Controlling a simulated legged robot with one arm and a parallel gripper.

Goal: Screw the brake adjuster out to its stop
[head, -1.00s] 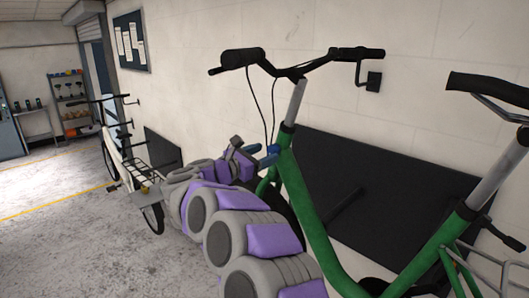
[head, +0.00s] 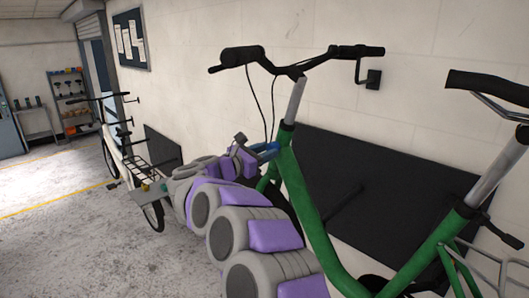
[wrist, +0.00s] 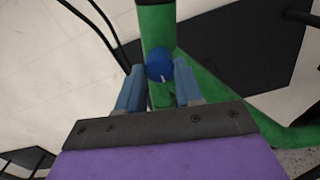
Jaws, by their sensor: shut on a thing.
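The blue brake adjuster (wrist: 159,67) is a round knob with a small pale mark, in front of the green frame tube (wrist: 157,25). My gripper (wrist: 158,80) has one blue finger on each side of the knob and is shut on it. In the head view my gripper (head: 264,151) reaches the front of the green bike (head: 305,190) below its handlebar. The fingers hide the knob there, and how far it is screwed out cannot be told.
Dark cables (head: 260,105) hang from the handlebar (head: 300,65) close to my gripper. A black wall panel (head: 400,180) is behind the green bike. A white cargo bike (head: 135,165) stands at the left. Floor (head: 70,235) at the lower left is clear.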

